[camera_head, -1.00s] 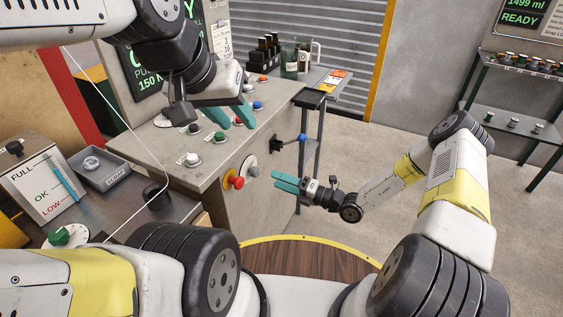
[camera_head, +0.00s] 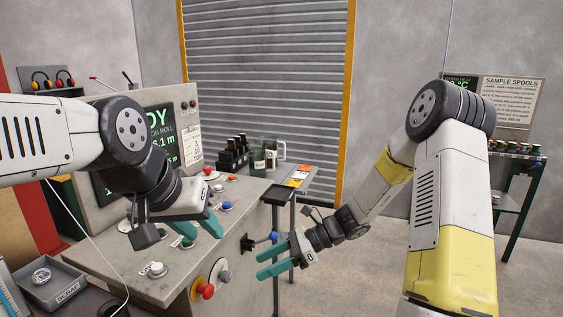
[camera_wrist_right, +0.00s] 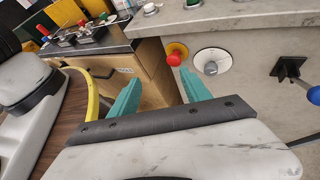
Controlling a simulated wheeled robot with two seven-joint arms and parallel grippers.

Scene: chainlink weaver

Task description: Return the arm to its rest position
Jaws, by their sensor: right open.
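My right arm reaches in from the right in the head view, and its gripper (camera_head: 262,266) is open and empty. Its teal fingers point left, in front of the console's side face and apart from it. In the right wrist view the two teal fingers (camera_wrist_right: 155,100) stand wide apart with nothing between them. My left gripper (camera_head: 217,220) hangs over the console top (camera_head: 125,262), near the green button (camera_head: 187,242). Its teal fingers look parted, with nothing seen between them.
The console's side carries a red knob (camera_head: 206,291), a grey knob (camera_head: 225,276) and a blue-tipped lever (camera_head: 272,236) close to my right gripper. A side table (camera_head: 320,183) with bottles stands behind. A scrap tray (camera_head: 70,292) is at lower left. Open floor lies right.

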